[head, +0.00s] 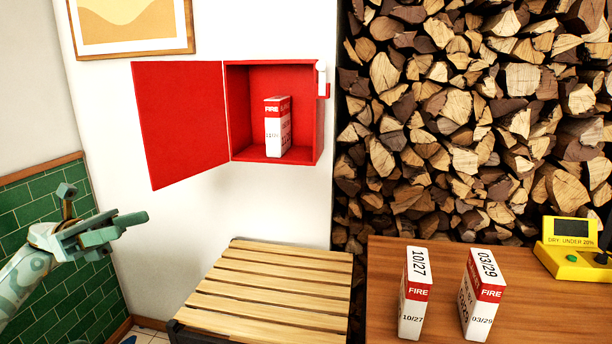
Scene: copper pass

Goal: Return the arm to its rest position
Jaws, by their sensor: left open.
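My left gripper (104,218) is at the left of the head view, held in the air in front of the green tiles and white wall. It is open and I see nothing between its fingers. It is to the left of and below the red wall cabinet (320,124), apart from its open door (184,122). A red and white fire box (277,127) stands upright inside the cabinet. My right gripper does not show.
A slatted wooden bench (268,288) stands below the cabinet. A wooden table (385,270) at the right holds two upright boxes, marked 10/27 (415,293) and 03/29 (482,295), and a yellow meter (574,262). Stacked firewood (470,120) fills the back right.

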